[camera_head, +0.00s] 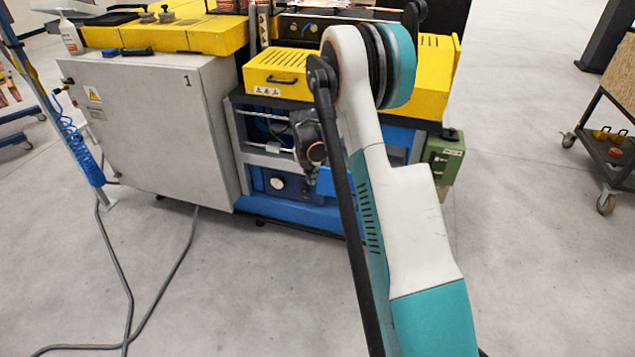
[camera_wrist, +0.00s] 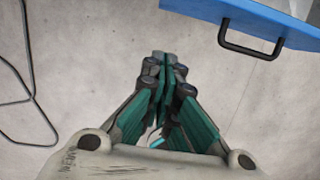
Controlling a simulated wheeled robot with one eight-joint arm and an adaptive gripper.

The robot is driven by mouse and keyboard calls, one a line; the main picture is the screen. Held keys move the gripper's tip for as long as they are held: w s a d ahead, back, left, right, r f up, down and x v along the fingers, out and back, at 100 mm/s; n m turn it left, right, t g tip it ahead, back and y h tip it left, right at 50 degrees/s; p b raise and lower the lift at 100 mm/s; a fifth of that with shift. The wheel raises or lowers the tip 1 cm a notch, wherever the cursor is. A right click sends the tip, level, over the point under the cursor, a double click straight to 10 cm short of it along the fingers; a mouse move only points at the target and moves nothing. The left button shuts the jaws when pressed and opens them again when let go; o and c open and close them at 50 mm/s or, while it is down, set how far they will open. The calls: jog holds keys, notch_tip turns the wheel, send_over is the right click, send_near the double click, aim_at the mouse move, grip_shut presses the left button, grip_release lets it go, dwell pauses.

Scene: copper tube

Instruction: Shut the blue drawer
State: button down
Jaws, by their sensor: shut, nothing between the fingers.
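In the wrist view, a blue drawer front (camera_wrist: 285,24) with a black bar handle (camera_wrist: 252,49) shows at the top right, partly cut off by the frame edge. My gripper (camera_wrist: 163,58) is shut and empty, its dark fingertips together over grey floor. It is to the left of and apart from the handle. How far the drawer stands out cannot be told. In the head view, the blue lower part of the machine (camera_head: 276,206) shows, but my arm covers its right side and I cannot clearly make out the drawer there.
A grey cabinet (camera_head: 150,125) stands left of the machine, with yellow covers (camera_head: 275,75) above. A green box (camera_head: 441,158) is at the machine's right. A blue coiled hose (camera_head: 85,155) and grey cables (camera_head: 185,255) are at left. A wheeled cart (camera_head: 608,135) stands right. Floor between is clear.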

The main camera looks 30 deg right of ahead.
aim_at(318, 183)
jog(key=shift+w+d+f+b, duration=0.7)
jog(key=shift+d+f+b, duration=0.15)
jog(key=shift+f, duration=0.7)
jog(key=shift+w+d+f+b, duration=0.65)
jog(key=shift+d+f+b, duration=0.15)
jog(key=shift+f, duration=0.75)
jog(key=shift+w+d+f+b, duration=0.75)
jog(key=shift+f+b, duration=0.15)
jog(key=shift+f, duration=0.65)
